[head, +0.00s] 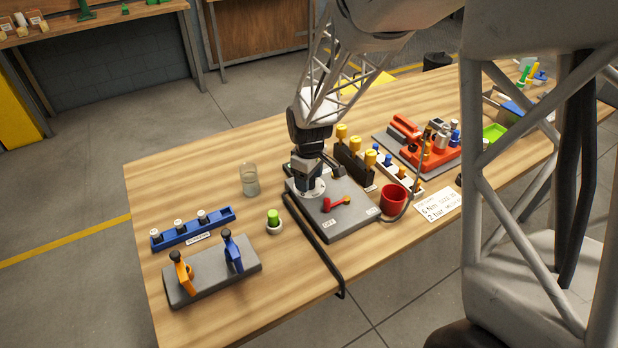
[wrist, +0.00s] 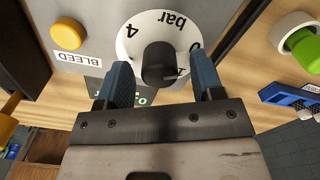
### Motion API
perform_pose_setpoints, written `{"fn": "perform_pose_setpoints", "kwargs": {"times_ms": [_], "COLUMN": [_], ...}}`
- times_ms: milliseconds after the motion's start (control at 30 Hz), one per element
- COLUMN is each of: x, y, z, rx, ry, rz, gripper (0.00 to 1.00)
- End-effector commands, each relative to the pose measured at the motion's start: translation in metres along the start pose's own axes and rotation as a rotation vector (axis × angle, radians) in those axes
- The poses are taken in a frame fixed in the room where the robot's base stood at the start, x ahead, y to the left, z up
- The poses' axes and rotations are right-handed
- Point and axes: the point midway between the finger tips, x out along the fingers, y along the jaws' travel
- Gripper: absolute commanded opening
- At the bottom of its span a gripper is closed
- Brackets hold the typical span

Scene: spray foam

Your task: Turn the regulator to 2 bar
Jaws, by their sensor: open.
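The regulator is a black knob (wrist: 159,63) on a white dial (wrist: 130,45) marked "bar", with a 4 and a 0 readable. My gripper (wrist: 161,75) is open, with one blue-grey finger on each side of the knob. I cannot tell whether either finger touches it. The 2 mark and the pointer's exact setting are hidden or unclear. In the head view, my gripper (head: 308,182) points down over the white dial (head: 313,193) on the grey panel (head: 345,222), and hides the knob.
A yellow button (wrist: 68,33) labelled BLEED is near the dial. A red lever (head: 336,204) is on the panel.

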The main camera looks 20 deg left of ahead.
Motion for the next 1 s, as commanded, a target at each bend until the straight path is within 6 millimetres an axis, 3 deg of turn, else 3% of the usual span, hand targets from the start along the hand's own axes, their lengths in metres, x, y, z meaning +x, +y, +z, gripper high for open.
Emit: {"fn": "perform_pose_setpoints", "kwargs": {"times_ms": [367,700,1000], "x": [0.0028,0.0028,0.0032], "y": [0.0,-0.0001,-0.0003], "z": [0.0,0.0,0.0002], "rx": [0.0,0.0,0.027], "ry": [0.0,0.0,-0.001], "rz": [0.0,0.0,0.0], "gripper": [0.61,0.12,0.12]}}
